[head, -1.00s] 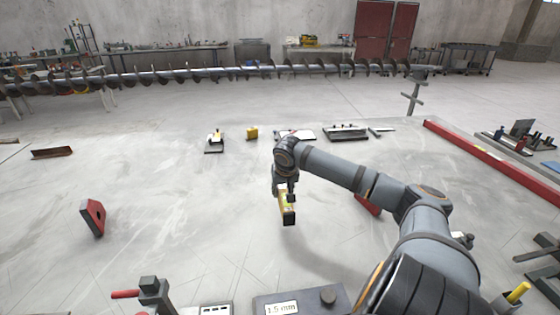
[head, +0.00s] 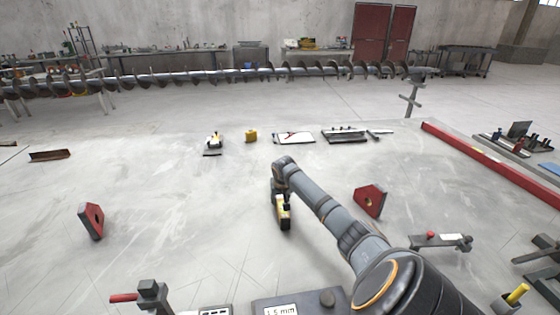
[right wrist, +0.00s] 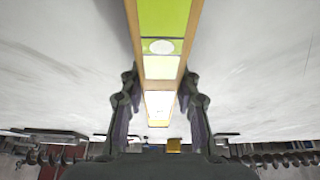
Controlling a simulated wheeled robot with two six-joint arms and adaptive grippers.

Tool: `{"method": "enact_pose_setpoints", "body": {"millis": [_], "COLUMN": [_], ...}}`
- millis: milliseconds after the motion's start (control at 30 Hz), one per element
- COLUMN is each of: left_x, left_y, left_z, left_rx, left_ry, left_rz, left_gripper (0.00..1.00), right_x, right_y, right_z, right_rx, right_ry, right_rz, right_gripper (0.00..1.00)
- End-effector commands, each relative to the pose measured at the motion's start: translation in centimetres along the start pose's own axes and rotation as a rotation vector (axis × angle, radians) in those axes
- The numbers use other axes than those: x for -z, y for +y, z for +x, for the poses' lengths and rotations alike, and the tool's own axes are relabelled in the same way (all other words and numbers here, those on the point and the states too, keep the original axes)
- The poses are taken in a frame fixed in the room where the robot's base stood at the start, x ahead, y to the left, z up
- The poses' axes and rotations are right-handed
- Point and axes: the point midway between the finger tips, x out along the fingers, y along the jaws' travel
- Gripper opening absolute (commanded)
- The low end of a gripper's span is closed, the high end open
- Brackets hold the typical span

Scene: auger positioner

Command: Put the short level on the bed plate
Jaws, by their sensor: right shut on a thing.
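The short level (head: 284,213) is a yellow bar with a dark end, over the middle of the pale grey bed plate (head: 180,220). My right gripper (head: 283,197) is shut on it. In the right wrist view the level (right wrist: 163,45) runs lengthwise between both fingers of the gripper (right wrist: 160,97), showing a lime-green face, a pale round spot and tan edges. I cannot tell whether its lower end touches the plate. My left gripper is not in view.
Red angled blocks stand at left (head: 92,220) and right (head: 369,200) on the plate. A yellow block (head: 251,135) and several tools lie at the back. A long red bar (head: 490,165) edges the right. A labelled grey box (head: 300,303) is in front. Plate around the level is clear.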

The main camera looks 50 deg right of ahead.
Motion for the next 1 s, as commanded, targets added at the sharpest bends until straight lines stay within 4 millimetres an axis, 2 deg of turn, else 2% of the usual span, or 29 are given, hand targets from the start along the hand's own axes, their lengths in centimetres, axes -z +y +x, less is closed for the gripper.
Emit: {"method": "enact_pose_setpoints", "body": {"millis": [333, 367, 500, 833, 1000], "left_x": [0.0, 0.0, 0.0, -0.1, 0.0], "left_y": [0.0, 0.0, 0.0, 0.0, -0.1], "left_z": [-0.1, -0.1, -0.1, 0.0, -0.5], "left_rx": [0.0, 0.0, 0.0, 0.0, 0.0], "left_ry": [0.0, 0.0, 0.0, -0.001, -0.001], "left_rz": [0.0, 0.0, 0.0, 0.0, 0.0], "left_gripper": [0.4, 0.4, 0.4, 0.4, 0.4], "right_x": [-0.1, -0.1, -0.1, 0.1, 0.2], "right_y": [0.0, 0.0, 0.0, 0.0, 0.1], "right_z": [0.3, 0.3, 0.3, 0.1, -3.0], "right_rx": [0.0, 0.0, 0.0, 0.0, -0.002], "right_ry": [0.002, 0.002, 0.002, 0.004, 0.006], "right_rz": [0.0, 0.0, 0.0, 0.0, -0.004], "right_gripper": [0.0, 0.35, 0.54, 0.54, 0.54]}}
